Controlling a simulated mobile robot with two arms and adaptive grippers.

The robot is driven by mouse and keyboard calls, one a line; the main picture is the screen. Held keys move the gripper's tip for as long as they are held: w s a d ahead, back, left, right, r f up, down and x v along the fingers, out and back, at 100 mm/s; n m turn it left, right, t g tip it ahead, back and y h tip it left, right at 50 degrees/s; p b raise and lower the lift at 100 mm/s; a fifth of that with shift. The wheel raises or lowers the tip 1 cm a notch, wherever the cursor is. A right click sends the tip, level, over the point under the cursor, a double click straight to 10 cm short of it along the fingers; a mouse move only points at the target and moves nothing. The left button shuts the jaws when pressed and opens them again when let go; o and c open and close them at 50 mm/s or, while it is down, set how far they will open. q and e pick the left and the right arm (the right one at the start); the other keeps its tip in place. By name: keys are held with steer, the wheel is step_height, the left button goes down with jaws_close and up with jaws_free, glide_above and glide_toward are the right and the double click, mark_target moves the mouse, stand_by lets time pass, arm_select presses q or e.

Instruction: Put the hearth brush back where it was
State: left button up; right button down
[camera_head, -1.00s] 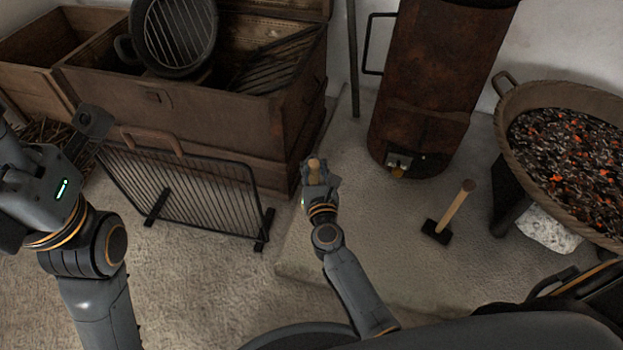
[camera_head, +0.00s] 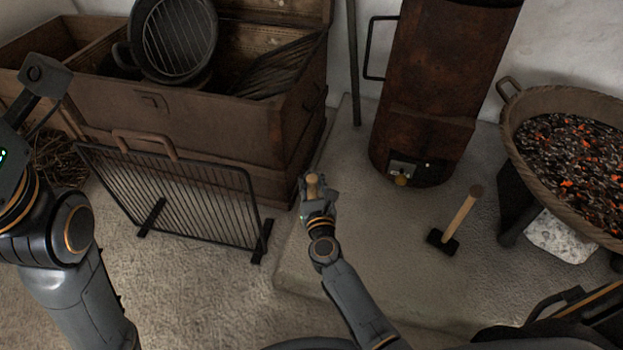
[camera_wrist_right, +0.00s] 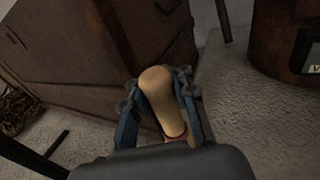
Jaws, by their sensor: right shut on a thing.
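My right gripper (camera_head: 318,190) is shut on a wooden handle (camera_head: 312,180), which I take to be the hearth brush. In the right wrist view its rounded pale wooden end (camera_wrist_right: 160,92) stands up between the two fingers of the right gripper (camera_wrist_right: 160,105), with a bit of red low on it. The rest of the brush is hidden below the gripper. My left gripper (camera_head: 42,82) is at the left edge, over the wooden boxes' front; its finger opening does not show clearly.
A black-headed mallet (camera_head: 455,222) stands on the stone slab right of my right gripper. A rusty stove (camera_head: 425,90) stands behind, a pan of embers (camera_head: 510,135) at right. A wire fire screen (camera_head: 190,195) and a wooden chest (camera_head: 230,125) are to the left.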

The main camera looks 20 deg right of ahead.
steer(key=c, duration=1.1)
jaws_free()
